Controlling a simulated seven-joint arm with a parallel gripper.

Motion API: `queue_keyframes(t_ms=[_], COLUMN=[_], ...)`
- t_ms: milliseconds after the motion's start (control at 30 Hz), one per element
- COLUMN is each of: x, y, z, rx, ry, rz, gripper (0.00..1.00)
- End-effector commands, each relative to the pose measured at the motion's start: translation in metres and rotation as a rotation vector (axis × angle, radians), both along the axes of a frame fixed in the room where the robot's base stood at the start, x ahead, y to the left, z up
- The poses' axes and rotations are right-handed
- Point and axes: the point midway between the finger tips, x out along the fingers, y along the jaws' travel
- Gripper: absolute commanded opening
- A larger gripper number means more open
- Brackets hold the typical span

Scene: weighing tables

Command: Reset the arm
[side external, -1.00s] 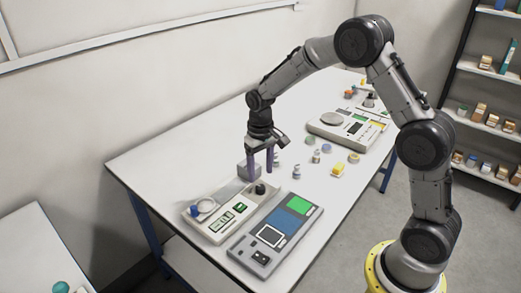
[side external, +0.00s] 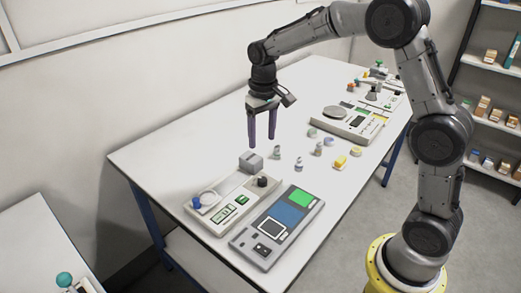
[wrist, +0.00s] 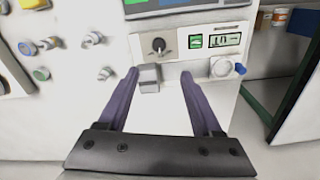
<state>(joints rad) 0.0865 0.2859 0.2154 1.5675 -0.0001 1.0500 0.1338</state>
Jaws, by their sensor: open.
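My gripper (side external: 262,143) is open and empty, raised above the white table (side external: 150,152).
A white scale with a blue knob (side external: 225,219) and a grey device with a green screen (side external: 280,228) stand on the near end. Small weights and a yellow block (side external: 340,162) lie right of my gripper. Another scale (side external: 347,124) stands farther back. Shelves (side external: 490,105) stand at the right.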

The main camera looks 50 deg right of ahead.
Motion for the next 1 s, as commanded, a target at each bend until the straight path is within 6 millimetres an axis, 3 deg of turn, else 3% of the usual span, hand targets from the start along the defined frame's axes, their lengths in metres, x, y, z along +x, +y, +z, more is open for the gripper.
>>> queue_keyframes(t_ms=[67, 167, 300, 500, 667, 800, 1000], x=[-0.001, -0.019, -0.061, -0.133, -0.193, -0.239, -0.273], y=[0.003, 0.009, 0.018, 0.028, 0.034, 0.037, 0.038], z=[0.026, 0.062, 0.105, 0.137, 0.139, 0.123, 0.088], rx=[-0.005, -0.01, -0.016, -0.026, -0.034, -0.043, -0.05], ry=[-0.056, -0.126, -0.224, -0.344, -0.428, -0.481, -0.478], rz=[0.007, 0.017, 0.04, 0.082, 0.123, 0.157, 0.195], gripper=[0.67, 0.67, 0.67, 0.67, 0.67, 0.67, 0.67])
